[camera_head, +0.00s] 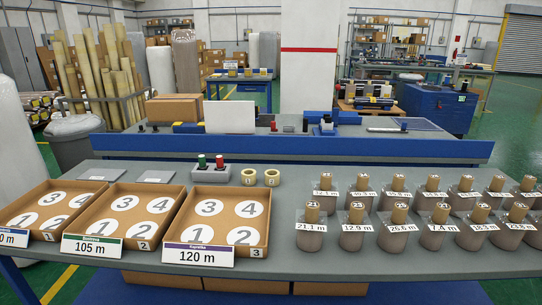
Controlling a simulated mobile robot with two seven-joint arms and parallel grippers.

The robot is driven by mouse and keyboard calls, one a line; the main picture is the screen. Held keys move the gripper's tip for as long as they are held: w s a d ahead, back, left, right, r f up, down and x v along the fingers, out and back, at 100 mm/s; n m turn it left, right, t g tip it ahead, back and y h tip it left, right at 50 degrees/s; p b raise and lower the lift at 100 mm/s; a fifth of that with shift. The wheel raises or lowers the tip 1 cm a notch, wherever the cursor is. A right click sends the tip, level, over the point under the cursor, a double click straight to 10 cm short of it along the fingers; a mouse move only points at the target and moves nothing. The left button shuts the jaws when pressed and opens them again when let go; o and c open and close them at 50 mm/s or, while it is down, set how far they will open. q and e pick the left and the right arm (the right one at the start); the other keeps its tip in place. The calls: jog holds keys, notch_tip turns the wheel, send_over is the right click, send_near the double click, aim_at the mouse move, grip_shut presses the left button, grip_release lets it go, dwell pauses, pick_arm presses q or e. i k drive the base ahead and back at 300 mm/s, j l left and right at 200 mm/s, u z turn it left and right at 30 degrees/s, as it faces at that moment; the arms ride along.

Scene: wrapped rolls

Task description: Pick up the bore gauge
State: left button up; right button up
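No thing in the head view is clearly marked as the bore gauge. A small grey block (211,172) stands behind the trays on the near table, with a green-topped piece (202,161) and a red-topped piece (220,161) upright on it. These may be gauge pieces, but I cannot tell for sure. Two yellowish rings (248,177) with marked faces lie just right of the block. Neither of my grippers is in view.
Three brown trays (178,215) with numbered circles fill the near table's left side. Several wrapped rolls (312,238) with length labels stand in rows at right. The tabletop between is mostly clear. A blue-edged bench (300,151) stands behind.

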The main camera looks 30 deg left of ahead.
aim_at(219, 167)
jog(key=u, duration=1.35)
jog(key=i+j, duration=0.1)
jog(key=j, duration=0.8)
jog(key=i+j+u, duration=0.1)
jog(key=j, duration=0.35)
